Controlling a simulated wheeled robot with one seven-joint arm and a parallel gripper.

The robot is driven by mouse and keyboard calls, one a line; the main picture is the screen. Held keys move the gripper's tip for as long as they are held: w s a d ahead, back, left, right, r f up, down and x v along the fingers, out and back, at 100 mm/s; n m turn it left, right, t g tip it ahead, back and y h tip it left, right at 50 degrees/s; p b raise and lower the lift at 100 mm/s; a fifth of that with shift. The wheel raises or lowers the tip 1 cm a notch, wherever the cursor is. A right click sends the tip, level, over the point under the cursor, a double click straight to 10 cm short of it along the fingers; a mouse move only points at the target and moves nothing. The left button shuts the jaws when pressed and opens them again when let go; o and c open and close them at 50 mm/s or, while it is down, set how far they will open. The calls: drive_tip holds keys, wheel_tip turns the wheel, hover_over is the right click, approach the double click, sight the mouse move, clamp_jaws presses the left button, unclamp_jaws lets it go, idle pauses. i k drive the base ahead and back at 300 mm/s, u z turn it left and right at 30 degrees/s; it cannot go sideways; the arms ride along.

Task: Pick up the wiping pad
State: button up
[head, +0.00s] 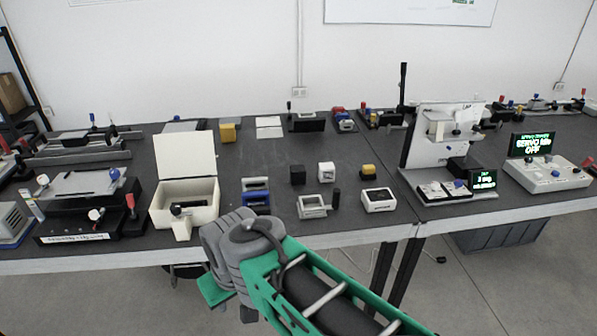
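I cannot tell for certain which thing is the wiping pad. Small blocks stand on the dark table (275,150): a yellow block (228,132) at the back, a black block (297,174), a white block (326,171) and a black block with a yellow top (368,171) near the middle. My green and grey arm crosses the lower middle of the view, in front of the table's near edge.
A white box with a raised lid (183,158) holds a dark object. Blue (255,195) and grey (312,206) frame-like fixtures stand near the front edge.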

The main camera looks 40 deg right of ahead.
sight(368, 173)
drive_tip(key=u, duration=2.85)
drive_tip(key=k, duration=2.35)
drive_tip(key=z, duration=1.3)
drive_tip(key=i, duration=1)
